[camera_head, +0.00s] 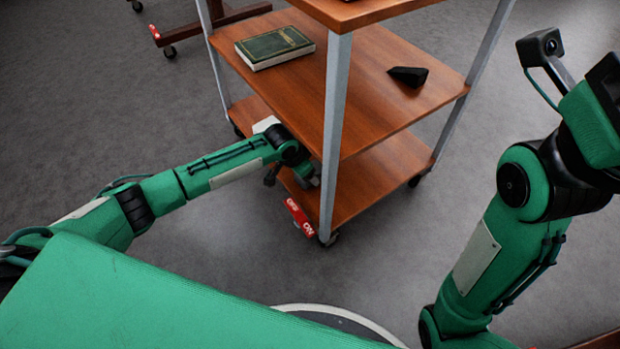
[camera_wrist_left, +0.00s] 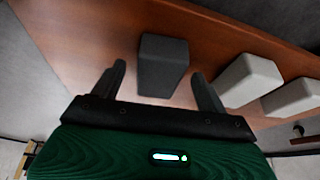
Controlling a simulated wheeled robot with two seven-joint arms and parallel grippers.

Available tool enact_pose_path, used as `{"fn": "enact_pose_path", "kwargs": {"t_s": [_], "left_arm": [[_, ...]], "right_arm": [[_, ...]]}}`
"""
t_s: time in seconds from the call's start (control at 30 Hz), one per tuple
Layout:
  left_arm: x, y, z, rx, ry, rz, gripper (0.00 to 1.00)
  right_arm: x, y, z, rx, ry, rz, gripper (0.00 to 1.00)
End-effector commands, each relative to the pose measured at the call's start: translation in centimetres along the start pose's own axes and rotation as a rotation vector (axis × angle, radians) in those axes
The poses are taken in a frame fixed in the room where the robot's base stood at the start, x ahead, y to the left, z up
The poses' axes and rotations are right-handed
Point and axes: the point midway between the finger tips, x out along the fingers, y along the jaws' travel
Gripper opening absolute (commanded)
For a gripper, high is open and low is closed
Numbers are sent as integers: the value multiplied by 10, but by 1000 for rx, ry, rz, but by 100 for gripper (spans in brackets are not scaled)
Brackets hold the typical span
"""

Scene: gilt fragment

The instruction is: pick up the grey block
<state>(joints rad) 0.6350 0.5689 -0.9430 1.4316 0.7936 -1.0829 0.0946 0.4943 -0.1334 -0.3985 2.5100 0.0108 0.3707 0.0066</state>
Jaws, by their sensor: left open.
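In the left wrist view a dark grey block (camera_wrist_left: 163,62) sits on a wooden shelf (camera_wrist_left: 85,25). My left gripper (camera_wrist_left: 159,70) is open, with one finger on each side of this block and a gap on both sides. In the head view my left gripper (camera_head: 303,173) reaches in at the lowest shelf of the cart (camera_head: 375,172), partly hidden by the middle shelf. The grey block cannot be made out in the head view. My right arm is folded at the right, and its gripper fingers do not show.
Two pale blocks, one nearer (camera_wrist_left: 249,80) and one farther (camera_wrist_left: 292,98), stand right of the grey block. A green book (camera_head: 275,47) and a black wedge (camera_head: 408,75) lie on the middle shelf (camera_head: 300,95). A metal cart post (camera_head: 335,130) stands close beside my left gripper.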

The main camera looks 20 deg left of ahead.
Motion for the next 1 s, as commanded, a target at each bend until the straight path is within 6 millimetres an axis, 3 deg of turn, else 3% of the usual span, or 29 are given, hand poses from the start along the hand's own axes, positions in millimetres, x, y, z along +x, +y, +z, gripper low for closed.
{"fn": "enact_pose_path", "kwargs": {"t_s": [0.1,0.4,0.43,0.67,1.0], "left_arm": [[14,0,1,0,0,0,75],[16,0,0,0,0,0,75],[16,0,0,0,0,0,74],[16,0,1,0,0,0,28],[14,0,1,0,0,0,28]], "right_arm": [[0,0,-4,4,15,6,0],[4,1,-4,5,17,7,0],[4,1,-4,5,16,7,0],[4,1,-4,4,16,6,0],[5,1,-4,4,18,6,0]]}}
